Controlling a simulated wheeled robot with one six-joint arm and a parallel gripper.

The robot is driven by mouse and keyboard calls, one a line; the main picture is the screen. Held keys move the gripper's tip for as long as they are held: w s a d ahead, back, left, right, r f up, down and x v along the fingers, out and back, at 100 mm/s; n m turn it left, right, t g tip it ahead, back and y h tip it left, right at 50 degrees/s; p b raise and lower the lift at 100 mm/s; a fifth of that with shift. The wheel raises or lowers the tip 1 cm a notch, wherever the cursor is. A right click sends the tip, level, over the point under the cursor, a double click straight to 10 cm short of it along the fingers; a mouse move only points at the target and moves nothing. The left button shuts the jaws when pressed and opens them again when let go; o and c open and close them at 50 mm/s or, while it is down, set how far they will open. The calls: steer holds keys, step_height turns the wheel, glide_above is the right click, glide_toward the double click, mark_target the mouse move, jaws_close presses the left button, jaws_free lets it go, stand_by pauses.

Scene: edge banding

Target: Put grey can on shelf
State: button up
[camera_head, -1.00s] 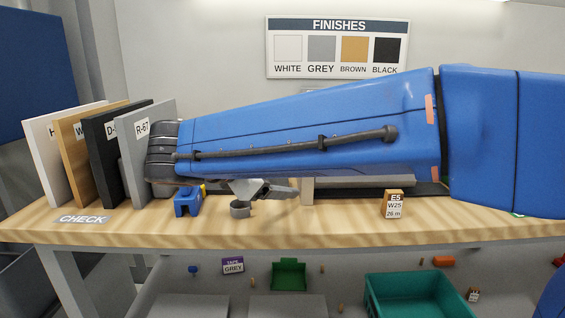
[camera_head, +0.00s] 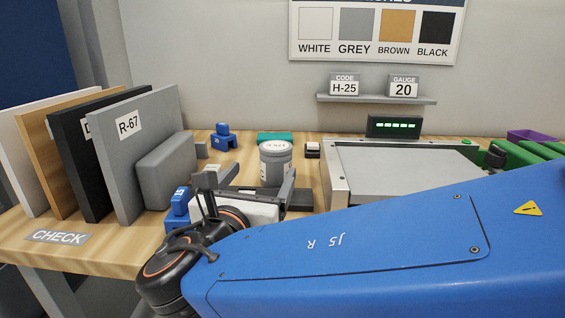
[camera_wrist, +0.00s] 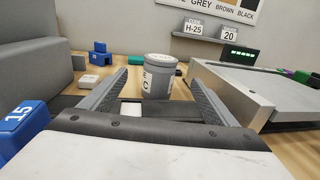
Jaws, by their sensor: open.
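The grey can (camera_head: 276,163) stands upright on the wooden bench, with a pale label on its side. It also shows in the wrist view (camera_wrist: 158,78), centred between my fingers. My gripper (camera_head: 258,180) is open, one finger to each side of the can. In the wrist view my gripper (camera_wrist: 160,80) shows a gap on both sides of the can. Whether the can is fully between the fingertips or just beyond them is hard to tell. A narrow grey wall shelf (camera_head: 376,99) is at the back, carrying a CODE H-25 sign and a GAUGE 20 sign.
A grey metal machine (camera_head: 400,165) stands right of the can, with a green-lit display (camera_head: 393,126) behind it. Sample boards (camera_head: 135,150) and a grey block (camera_head: 166,170) stand at the left.

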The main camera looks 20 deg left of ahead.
mark_target(280, 147)
steer(key=w, duration=1)
steer(key=w+a, duration=0.1)
steer(key=w, duration=0.5)
steer(key=shift+a+f, duration=0.1)
steer(key=shift+f, duration=0.05)
steer(key=c, duration=1.6)
